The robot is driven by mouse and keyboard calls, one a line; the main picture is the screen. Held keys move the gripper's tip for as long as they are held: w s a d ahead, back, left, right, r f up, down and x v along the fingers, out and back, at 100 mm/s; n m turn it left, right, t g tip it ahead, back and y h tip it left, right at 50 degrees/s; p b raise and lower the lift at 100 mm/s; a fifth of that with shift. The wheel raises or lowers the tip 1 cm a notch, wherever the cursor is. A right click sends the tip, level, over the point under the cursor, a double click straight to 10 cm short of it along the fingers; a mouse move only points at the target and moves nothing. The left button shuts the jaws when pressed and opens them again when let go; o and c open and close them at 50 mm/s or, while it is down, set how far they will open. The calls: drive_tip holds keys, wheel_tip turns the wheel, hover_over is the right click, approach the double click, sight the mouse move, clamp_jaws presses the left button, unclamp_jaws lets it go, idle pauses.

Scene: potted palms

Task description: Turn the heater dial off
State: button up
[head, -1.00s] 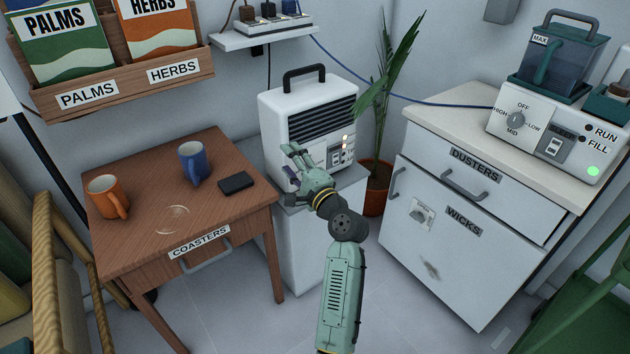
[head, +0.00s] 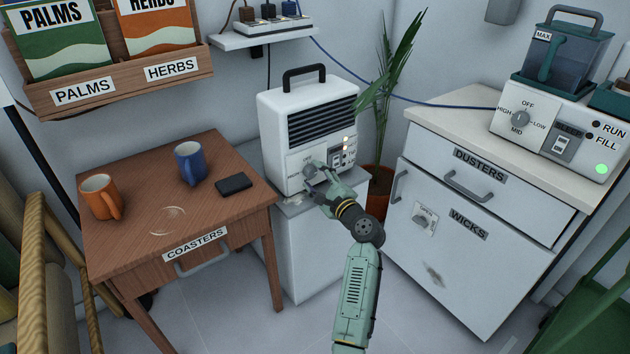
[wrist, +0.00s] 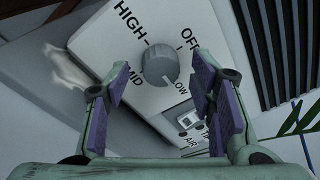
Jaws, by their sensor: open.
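The heater (head: 290,118) is a white box with a black grille and a handle, standing on a low white cabinet. Its grey round dial (wrist: 160,65) has HIGH, OFF, LOW and MID printed around it in the wrist view. In the head view the dial (head: 310,169) sits low on the heater's front, just beyond my fingers. My gripper (head: 318,181) is open and empty. In the wrist view its purple-padded fingers stand left and right of the dial, with clear space on both sides; I see no contact.
Small switches and lights (head: 342,153) sit right of the dial. A potted palm (head: 385,115) stands close right of the heater. A wooden table (head: 130,225) with mugs is at left. A white machine (head: 550,135) at right has a similar dial.

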drive_tip(key=shift+w+a, duration=0.2)
drive_tip(key=shift+w, duration=0.15)
drive_tip(key=shift+c, duration=0.4)
drive_tip(key=c, duration=1.1)
